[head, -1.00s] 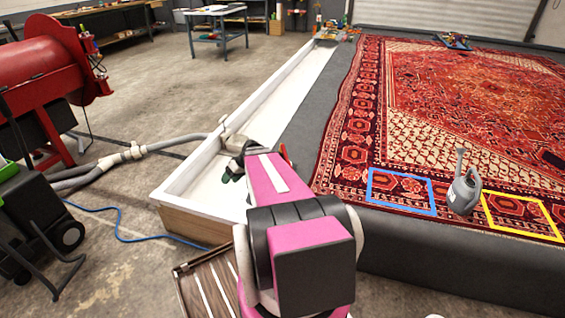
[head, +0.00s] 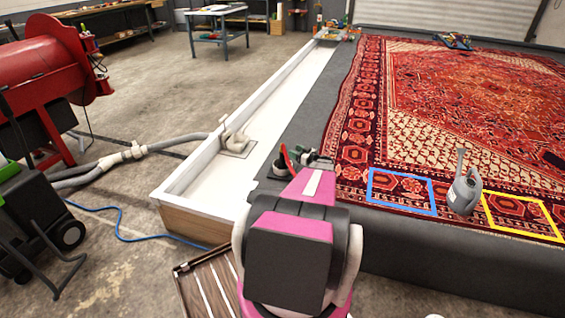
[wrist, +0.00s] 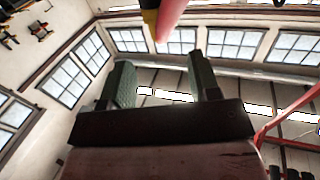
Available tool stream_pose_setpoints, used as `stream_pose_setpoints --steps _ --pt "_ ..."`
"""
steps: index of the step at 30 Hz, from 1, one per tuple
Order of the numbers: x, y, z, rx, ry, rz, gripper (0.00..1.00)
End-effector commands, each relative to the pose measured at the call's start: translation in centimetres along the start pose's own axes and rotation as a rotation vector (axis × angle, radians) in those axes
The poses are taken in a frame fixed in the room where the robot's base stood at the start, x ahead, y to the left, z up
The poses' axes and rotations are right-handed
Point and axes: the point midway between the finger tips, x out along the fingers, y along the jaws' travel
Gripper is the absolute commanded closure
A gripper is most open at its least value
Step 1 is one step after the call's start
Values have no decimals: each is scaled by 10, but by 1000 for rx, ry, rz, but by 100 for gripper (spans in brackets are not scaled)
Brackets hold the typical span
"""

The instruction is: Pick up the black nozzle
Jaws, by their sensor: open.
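My gripper (head: 308,156) is over the dark grey border between the white trough and the rug, partly hidden by my arm. In the wrist view my gripper (wrist: 160,68) is open, with two green-grey fingers and nothing between them. A red-pink rounded piece (wrist: 176,18) hangs into the top of that view beyond the fingers, beside a yellow and black piece (wrist: 149,16). In the head view a small red upright piece (head: 285,156) stands by a dark round holder (head: 275,167) just left of my gripper. I cannot clearly make out the black nozzle.
The white trough (head: 215,182) runs along the left of the grey border, with a pipe fitting (head: 235,140) in it. A grey watering can (head: 464,190) stands on the rug (head: 450,100) between a blue frame (head: 372,190) and a yellow frame (head: 520,232).

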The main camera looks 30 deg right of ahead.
Motion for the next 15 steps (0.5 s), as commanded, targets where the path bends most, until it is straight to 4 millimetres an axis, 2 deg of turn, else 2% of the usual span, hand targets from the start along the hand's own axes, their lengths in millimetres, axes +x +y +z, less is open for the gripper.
stream_pose_setpoints --steps 9,15 --pt "45 0 0 -1 -1 -3 44" --pt "57 0 0 0 -1 -2 44"
